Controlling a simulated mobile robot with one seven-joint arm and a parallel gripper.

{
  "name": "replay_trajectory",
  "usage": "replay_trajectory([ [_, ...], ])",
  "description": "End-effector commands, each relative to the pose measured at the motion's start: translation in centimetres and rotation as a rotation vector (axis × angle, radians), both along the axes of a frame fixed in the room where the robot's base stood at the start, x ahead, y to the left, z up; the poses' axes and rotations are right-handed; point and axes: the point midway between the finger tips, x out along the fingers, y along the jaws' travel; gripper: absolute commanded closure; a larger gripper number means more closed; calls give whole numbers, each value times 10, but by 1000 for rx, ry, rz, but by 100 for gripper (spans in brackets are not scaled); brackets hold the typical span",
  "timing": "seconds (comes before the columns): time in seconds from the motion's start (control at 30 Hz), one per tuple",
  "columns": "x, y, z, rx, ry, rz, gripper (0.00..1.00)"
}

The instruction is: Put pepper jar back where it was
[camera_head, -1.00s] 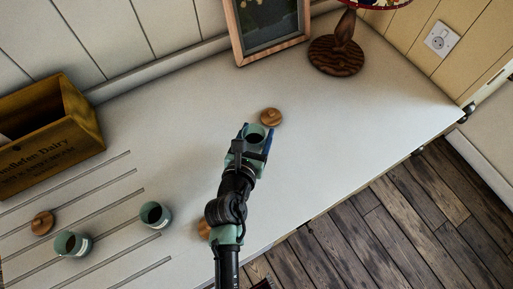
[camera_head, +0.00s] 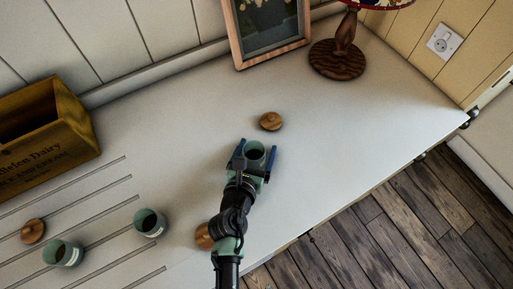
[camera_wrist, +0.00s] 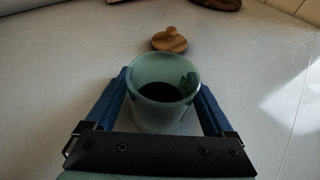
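A green open-topped jar (camera_head: 255,152), dark inside, stands upright on the pale counter between my gripper's blue fingers. My gripper (camera_head: 254,160) is open, with a finger on each side of the jar and small gaps visible. The jar also shows in the wrist view (camera_wrist: 164,92), between the fingers. No label on it is readable, so I cannot tell if it is the pepper jar. A round wooden lid with a knob (camera_head: 271,121) lies just beyond it. Two similar open green jars (camera_head: 150,222) (camera_head: 62,253) stand at the lower left.
A wooden lid (camera_head: 33,231) lies at the left, and another (camera_head: 204,237) is partly hidden by my arm. A wooden crate (camera_head: 45,135), picture frame (camera_head: 268,45) and lamp base (camera_head: 337,58) stand along the back. The counter edge runs along the right; counter right of the jar is clear.

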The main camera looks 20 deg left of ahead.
Motion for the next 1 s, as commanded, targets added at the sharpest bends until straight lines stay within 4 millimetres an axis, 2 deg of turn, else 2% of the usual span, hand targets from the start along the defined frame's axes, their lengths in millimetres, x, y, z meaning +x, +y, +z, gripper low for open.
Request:
replay_trajectory([
  [0.37,0,0,4,0,0,0,4],
  [0.47,-7,-1,5,-1,2,1,4],
  [1.0,-95,-12,37,0,1,1,4],
])
